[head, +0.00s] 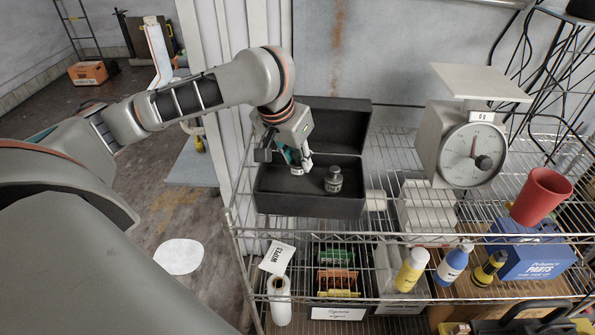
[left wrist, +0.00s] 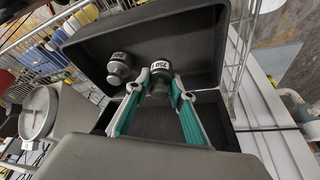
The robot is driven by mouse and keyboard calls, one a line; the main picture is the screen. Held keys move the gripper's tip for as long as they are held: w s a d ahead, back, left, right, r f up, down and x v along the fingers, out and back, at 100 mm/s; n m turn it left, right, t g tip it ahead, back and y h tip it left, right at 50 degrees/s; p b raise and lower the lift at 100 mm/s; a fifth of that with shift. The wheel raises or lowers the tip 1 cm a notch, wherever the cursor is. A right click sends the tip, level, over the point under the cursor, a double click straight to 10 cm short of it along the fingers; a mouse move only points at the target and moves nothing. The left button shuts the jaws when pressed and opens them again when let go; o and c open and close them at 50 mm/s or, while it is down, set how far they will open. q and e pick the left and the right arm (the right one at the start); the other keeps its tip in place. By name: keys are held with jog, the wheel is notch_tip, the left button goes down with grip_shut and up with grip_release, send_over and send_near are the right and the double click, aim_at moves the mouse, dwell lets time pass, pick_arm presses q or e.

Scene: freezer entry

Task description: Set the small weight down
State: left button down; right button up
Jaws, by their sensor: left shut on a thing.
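My left gripper (head: 297,168) reaches down into an open black case (head: 295,203) on the wire shelf. It is shut on a small dark weight with a pale label (left wrist: 160,85), gripped between the fingertips in the left wrist view. A second dark weight (head: 333,179) stands upright inside the case, just right of the gripper; it also shows in the left wrist view (left wrist: 119,68). The case lid is raised at the back. I cannot tell whether the held weight touches the case floor. The right gripper is not in view.
A dial scale (head: 470,150) and a red cup (head: 541,196) stand to the right of the case. The lower shelf holds bottles (head: 411,270), a blue parts box (head: 530,256) and bins. The wire shelf's front edge runs just before the case.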

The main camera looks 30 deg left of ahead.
aim_at(298, 172)
pick_arm(q)
jog(key=shift+f, duration=2.05)
jog(key=shift+f, duration=0.1)
jog(key=c, duration=1.7)
grip_release()
jog(key=shift+f, duration=0.1)
jog(key=v, duration=1.2)
jog(key=shift+s, duration=0.1)
